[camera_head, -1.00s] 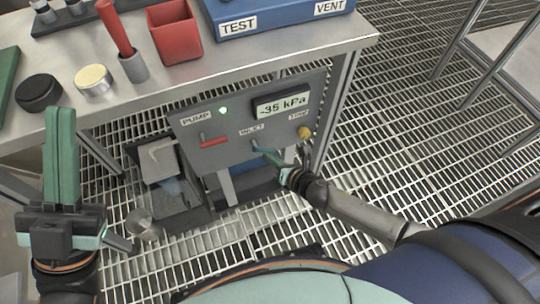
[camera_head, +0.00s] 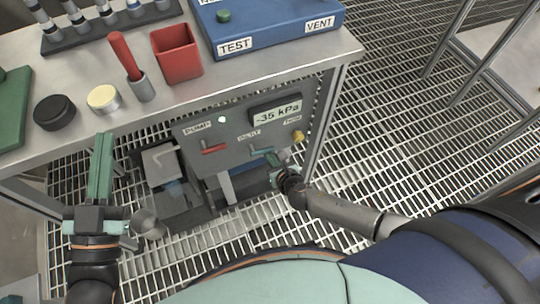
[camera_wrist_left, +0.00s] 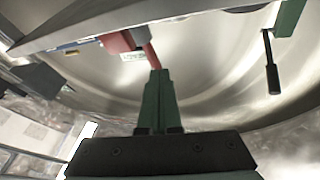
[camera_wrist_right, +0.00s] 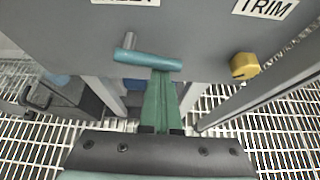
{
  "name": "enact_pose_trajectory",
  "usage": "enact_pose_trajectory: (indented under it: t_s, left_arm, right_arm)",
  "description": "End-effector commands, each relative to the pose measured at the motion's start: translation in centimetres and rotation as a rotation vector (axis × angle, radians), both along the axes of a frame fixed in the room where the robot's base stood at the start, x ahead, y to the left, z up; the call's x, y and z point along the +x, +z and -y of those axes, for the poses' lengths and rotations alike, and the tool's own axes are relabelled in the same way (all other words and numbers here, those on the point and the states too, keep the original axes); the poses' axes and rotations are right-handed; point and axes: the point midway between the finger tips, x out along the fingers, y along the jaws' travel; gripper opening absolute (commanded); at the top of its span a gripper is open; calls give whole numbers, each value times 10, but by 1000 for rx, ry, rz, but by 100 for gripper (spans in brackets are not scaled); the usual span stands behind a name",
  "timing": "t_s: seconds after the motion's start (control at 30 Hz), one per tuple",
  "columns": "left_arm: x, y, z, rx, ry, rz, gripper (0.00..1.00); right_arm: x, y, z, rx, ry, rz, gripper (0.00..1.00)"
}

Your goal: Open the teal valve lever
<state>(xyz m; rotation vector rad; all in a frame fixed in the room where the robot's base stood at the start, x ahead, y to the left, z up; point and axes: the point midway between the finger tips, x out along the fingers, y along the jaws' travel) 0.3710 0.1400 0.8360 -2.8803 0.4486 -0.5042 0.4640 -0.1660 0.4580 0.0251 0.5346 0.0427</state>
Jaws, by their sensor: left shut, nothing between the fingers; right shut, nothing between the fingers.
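The teal valve lever (camera_wrist_right: 147,60) lies nearly level on the grey pump panel (camera_head: 232,127), under the INLET label. In the head view the lever (camera_head: 262,151) is small and partly crowded by my gripper. My right gripper (camera_wrist_right: 163,73) is shut and empty, its fingertips at the lower edge of the lever's right half; I cannot tell whether they touch. It also shows in the head view (camera_head: 273,160). My left gripper (camera_head: 104,138) is shut and empty, upright in front of the bench's left part, and shows in the left wrist view (camera_wrist_left: 158,75).
The panel has a yellow TRIM knob (camera_wrist_right: 243,66), a red PUMP handle (camera_head: 214,149) and a display (camera_head: 276,112) reading -35 kPa. The bench (camera_head: 215,90) above holds a red cup (camera_head: 176,53) and a blue TEST/VENT box (camera_head: 268,25). Grating floor (camera_head: 390,130) lies open to the right.

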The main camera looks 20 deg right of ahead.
Motion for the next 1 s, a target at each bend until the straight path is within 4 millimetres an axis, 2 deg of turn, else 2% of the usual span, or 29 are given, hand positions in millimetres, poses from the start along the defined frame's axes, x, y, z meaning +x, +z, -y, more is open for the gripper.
enact_pose_trajectory:
  t_s: [0.2, 0.4, 1.0]
  left_arm:
    - [5, -26, -2, -1, 15, -113, 0]
    - [7, -39, -3, 0, 23, -167, 0]
    - [8, -45, -3, 0, 26, -193, 0]
  right_arm:
    - [3, 5, 1, -39, -1, 7, 0]
    - [3, 5, 1, -56, -2, 8, 0]
    - [2, 5, 1, -65, -1, 8, 0]
